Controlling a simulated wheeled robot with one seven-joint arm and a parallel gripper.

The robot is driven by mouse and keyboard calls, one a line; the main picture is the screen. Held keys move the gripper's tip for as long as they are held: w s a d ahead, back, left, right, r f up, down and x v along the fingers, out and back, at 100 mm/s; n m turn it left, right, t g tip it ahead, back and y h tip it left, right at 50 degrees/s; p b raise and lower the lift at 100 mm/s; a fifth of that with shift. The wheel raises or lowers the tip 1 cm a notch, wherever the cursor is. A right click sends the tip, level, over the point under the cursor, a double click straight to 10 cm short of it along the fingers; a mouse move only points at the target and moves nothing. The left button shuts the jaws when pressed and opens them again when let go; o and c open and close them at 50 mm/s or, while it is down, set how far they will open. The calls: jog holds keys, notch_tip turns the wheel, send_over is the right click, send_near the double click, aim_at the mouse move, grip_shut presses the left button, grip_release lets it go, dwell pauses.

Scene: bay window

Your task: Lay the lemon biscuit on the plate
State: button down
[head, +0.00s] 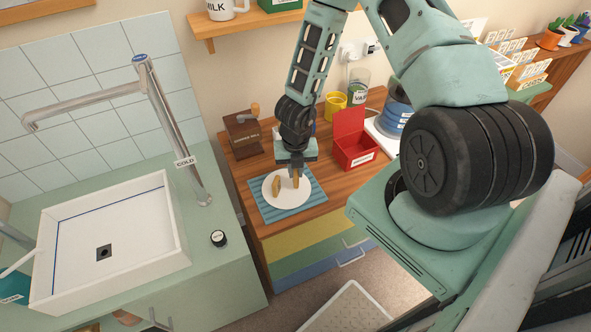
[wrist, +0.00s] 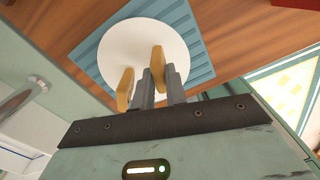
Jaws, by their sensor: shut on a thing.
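My gripper (head: 292,170) points down over the white plate (head: 284,201), which lies on a blue striped mat. In the wrist view its fingers (wrist: 163,84) are shut on a golden biscuit, the lemon biscuit (wrist: 157,60). This biscuit stands on edge, low over the right part of the plate (wrist: 120,45); whether it touches the plate I cannot tell. In the head view it shows below the fingers (head: 296,183). A second, similar yellow biscuit (wrist: 125,90) is outside the fingers on the left, over the plate in both views. No flavour marking is readable.
The blue mat (head: 258,208) lies on a wooden counter near its front edge. A red open box (head: 355,152) stands to the right, a dark mill (head: 243,135) behind left, and a yellow cup (head: 335,104) behind. A sink (head: 110,245) and tap are at the left.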

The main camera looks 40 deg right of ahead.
jog(key=shift+f, duration=0.2)
jog(key=c, duration=1.4)
grip_release()
jog(key=shift+c, duration=0.2)
jog(key=shift+r, duration=0.15)
